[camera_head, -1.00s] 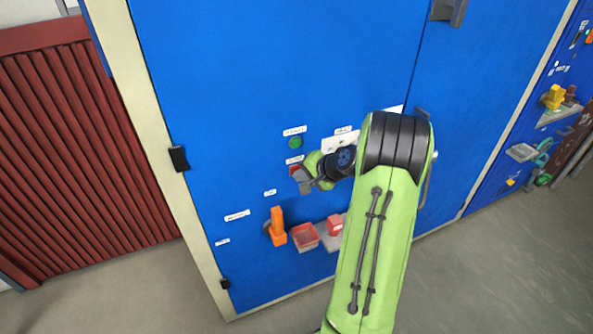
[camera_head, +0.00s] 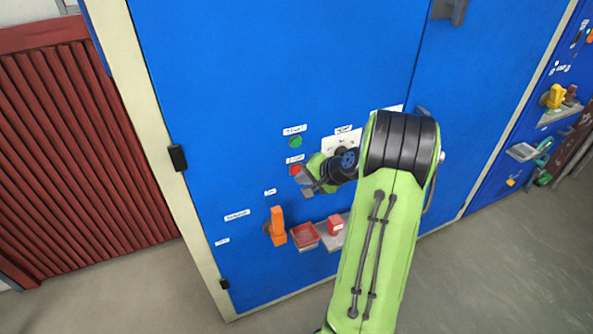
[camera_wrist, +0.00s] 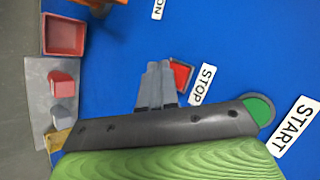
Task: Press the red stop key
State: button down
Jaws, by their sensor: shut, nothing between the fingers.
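The red stop key (camera_head: 295,170) is a small square button on the blue cabinet door, below the round green start button (camera_head: 295,142). In the wrist view the stop key (camera_wrist: 181,75) shows beside the STOP label (camera_wrist: 202,84), with part of it hidden behind the fingers. My gripper (camera_head: 304,181) is shut and empty, its tips close to the lower right of the key. In the wrist view my gripper (camera_wrist: 158,66) has its fingers together, overlapping the key's edge. I cannot tell whether they touch it.
Below are an orange handle (camera_head: 277,226), an open red tray (camera_head: 304,236) and a grey shelf (camera_head: 325,243) bearing a red block (camera_head: 335,225). A white plate (camera_head: 336,145) sits behind my wrist. A dark red slatted panel (camera_head: 80,150) stands at left.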

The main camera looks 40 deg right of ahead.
jog(key=s, duration=0.2)
jog(key=s+a+b, duration=0.1)
jog(key=s, duration=0.2)
jog(key=shift+a, duration=0.2)
dwell(0.6)
